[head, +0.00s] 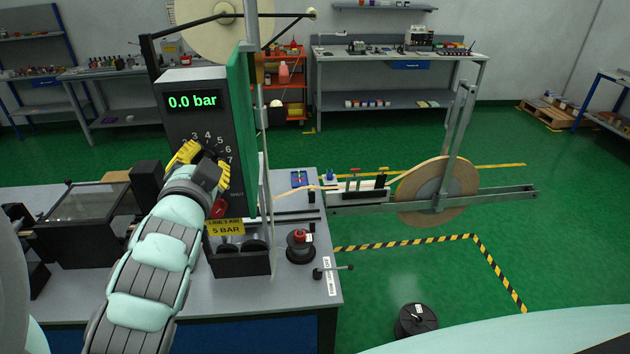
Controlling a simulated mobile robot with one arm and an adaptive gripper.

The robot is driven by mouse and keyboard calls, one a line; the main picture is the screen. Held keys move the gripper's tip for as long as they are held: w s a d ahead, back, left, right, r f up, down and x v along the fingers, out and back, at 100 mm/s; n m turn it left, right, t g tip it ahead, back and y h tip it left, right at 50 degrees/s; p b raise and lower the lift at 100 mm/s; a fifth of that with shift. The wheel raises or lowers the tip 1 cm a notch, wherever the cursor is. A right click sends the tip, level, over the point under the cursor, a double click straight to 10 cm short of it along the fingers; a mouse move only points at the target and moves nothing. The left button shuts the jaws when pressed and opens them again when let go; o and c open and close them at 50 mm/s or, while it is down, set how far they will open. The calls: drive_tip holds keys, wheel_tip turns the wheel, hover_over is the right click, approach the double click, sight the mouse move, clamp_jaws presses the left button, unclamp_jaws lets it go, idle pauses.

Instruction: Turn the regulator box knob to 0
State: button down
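The regulator box (191,88) stands upright on the grey bench at left centre, with a green display reading 0.0 bar. On its front a dial shows the numbers 3, 4, 5, 6 and 7. My gripper (200,158) is at this dial, with its yellow fingers in front of the panel. The knob is hidden behind the gripper, so I cannot tell where it points or whether the fingers touch it. A red knob (218,208) shows lower on the box, just below my gripper. A yellow label (225,227) below reads 5 BAR.
A clear-lidded machine (85,212) sits left of my arm on the bench. A black tray (240,260) and a black spool (300,245) stand below and right of the box. A large tape reel (437,190) hangs on a metal arm at right.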

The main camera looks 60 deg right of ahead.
drive_tip(key=shift+f, duration=0.1)
idle(0.3)
drive_tip(key=c, duration=0.7)
unclamp_jaws()
drive_tip(key=shift+o, duration=0.2)
